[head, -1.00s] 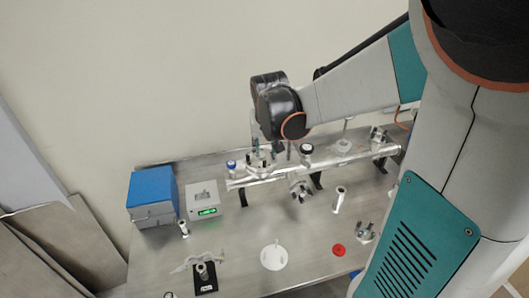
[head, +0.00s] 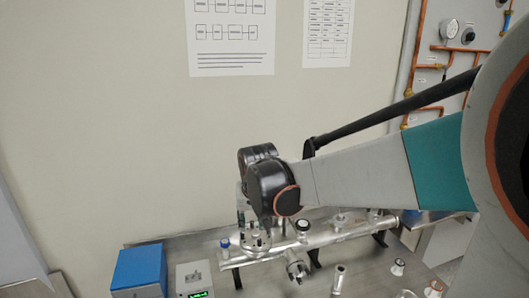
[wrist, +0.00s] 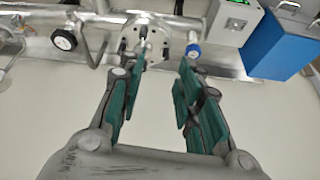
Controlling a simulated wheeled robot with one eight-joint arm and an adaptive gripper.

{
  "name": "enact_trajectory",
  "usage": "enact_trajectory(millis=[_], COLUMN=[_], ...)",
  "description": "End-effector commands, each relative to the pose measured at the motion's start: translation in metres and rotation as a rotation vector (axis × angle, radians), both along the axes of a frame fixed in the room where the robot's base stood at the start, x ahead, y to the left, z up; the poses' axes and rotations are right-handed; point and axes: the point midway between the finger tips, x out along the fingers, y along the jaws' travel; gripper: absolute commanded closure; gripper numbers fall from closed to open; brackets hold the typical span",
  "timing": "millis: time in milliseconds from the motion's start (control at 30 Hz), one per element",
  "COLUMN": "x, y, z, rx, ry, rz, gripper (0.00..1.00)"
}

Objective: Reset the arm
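My arm reaches in from the right in the head view, with its black wrist (head: 268,184) above the back of the bench. My gripper (wrist: 152,78) is open in the wrist view, its two teal-padded fingers apart with nothing held between them. Beyond the fingertips is a round bolted flange (wrist: 138,42) on the metal manifold tube (wrist: 40,14). The flange also shows in the head view (head: 256,243), below my wrist. The fingers are largely hidden in the head view, and I cannot tell their exact distance from the flange.
A blue box (head: 138,270) and a grey device with a green display (head: 196,282) stand left on the bench. A blue-capped fitting (wrist: 193,50) and a black knob (wrist: 64,40) flank the flange. Copper pipes (head: 420,55) run on the right wall. Space above the bench's left is clear.

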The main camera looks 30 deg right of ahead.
Motion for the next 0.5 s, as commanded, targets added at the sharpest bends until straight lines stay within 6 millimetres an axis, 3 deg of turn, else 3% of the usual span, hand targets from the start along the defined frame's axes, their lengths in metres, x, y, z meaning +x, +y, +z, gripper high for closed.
enact_trajectory(millis=[100, 200, 500], x=[-0.006, -0.024, -0.107], y=[0.057, 0.086, 0.107], z=[0.008, 0.013, -0.004], rx=[0.025, 0.029, -0.02], ry=[-0.072, -0.114, -0.153], rz=[0.125, 0.199, 0.299], gripper=[0.68, 0.68, 0.68])
